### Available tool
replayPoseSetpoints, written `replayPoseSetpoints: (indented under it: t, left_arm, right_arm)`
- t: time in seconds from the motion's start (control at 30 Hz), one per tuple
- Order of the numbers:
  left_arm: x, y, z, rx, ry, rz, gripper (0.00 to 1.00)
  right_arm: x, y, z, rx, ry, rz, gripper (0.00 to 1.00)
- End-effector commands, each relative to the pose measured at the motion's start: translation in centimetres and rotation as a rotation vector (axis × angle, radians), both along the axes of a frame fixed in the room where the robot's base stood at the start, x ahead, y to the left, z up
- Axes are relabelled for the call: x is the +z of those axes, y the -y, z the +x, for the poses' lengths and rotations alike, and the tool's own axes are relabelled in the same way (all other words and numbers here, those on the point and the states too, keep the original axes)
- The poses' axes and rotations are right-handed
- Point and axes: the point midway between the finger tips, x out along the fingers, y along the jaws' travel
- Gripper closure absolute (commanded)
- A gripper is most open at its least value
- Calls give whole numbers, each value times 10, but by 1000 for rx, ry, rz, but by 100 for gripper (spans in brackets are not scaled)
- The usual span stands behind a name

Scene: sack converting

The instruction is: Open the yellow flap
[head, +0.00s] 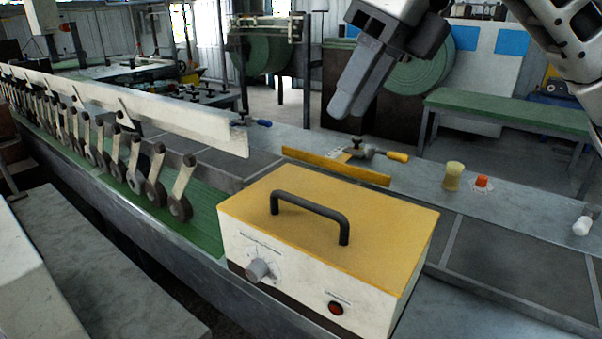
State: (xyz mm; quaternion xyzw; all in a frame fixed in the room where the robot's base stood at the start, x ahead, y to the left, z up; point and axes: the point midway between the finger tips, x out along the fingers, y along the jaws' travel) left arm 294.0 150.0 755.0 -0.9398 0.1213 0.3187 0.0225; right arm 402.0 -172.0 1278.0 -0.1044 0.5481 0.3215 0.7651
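The yellow flap (365,208) is the flat yellow top of a cream box in the front middle, and it lies level and closed on the box. A black bar handle (311,212) stands up from it. The box front (290,265) carries a grey knob and a red button. My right gripper (343,108) hangs in the air at the top centre, above and behind the box, apart from the flap and handle. Its fingers point down and overlap from this side, so any gap is hidden. Nothing shows in them. My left gripper is out of view.
A long yellow bar (335,166) with a yellow-handled clamp lies behind the box. A row of rollers (157,185) on a green belt runs left. A pale yellow cup (453,176), an orange cap (481,182) and a white piece (584,224) stand on the right ledge.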

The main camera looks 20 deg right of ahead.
Motion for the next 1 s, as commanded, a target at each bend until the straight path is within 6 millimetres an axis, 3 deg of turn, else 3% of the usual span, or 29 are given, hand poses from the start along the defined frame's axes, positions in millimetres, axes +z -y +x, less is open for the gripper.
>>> replayPoseSetpoints:
  t: [0.2,0.5,0.7,1.0]
  left_arm:
    - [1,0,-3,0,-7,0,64]
    - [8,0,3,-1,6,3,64]
    - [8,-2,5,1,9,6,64]
    - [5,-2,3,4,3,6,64]
  right_arm:
    - [-45,-18,9,2,-5,-1,67]
    - [-97,-40,20,1,-4,1,67]
    - [-113,-47,24,1,-1,0,67]
    - [-117,-49,25,-1,-1,1,67]
